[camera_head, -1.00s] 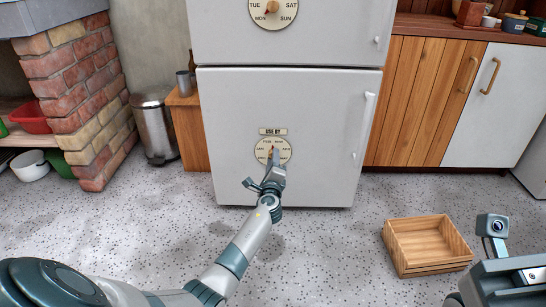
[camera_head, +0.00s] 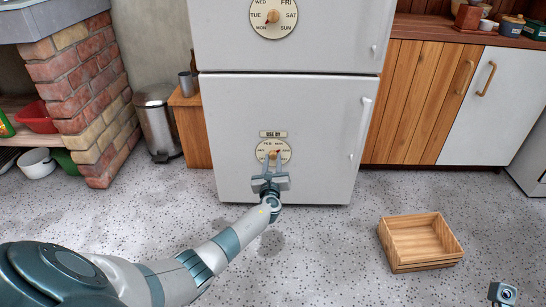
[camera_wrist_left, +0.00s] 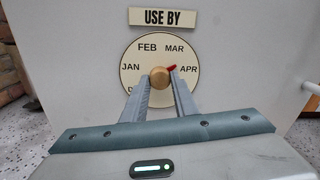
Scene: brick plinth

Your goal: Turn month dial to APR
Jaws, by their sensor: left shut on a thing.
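The month dial (camera_wrist_left: 134,94) is a cream disc under a "USE BY" label (camera_wrist_left: 163,17) on the lower fridge door. It also shows in the head view (camera_head: 264,143). Its round wooden knob (camera_wrist_left: 159,78) has a red pointer (camera_wrist_left: 171,68) that points up and right, between MAR and APR and nearer APR. My left gripper (camera_wrist_left: 160,84) is shut on the knob, with one finger on each side. Its fingers and body hide the lower part of the dial. Only a small piece of my right arm shows at the bottom right of the head view; its fingers are out of view.
The white fridge (camera_head: 225,115) carries a weekday dial (camera_head: 287,28) on its upper door. A wooden crate (camera_head: 420,265) sits on the floor at right. A metal bin (camera_head: 156,125) and brick hearth (camera_head: 85,95) stand at left. The floor before the fridge is clear.

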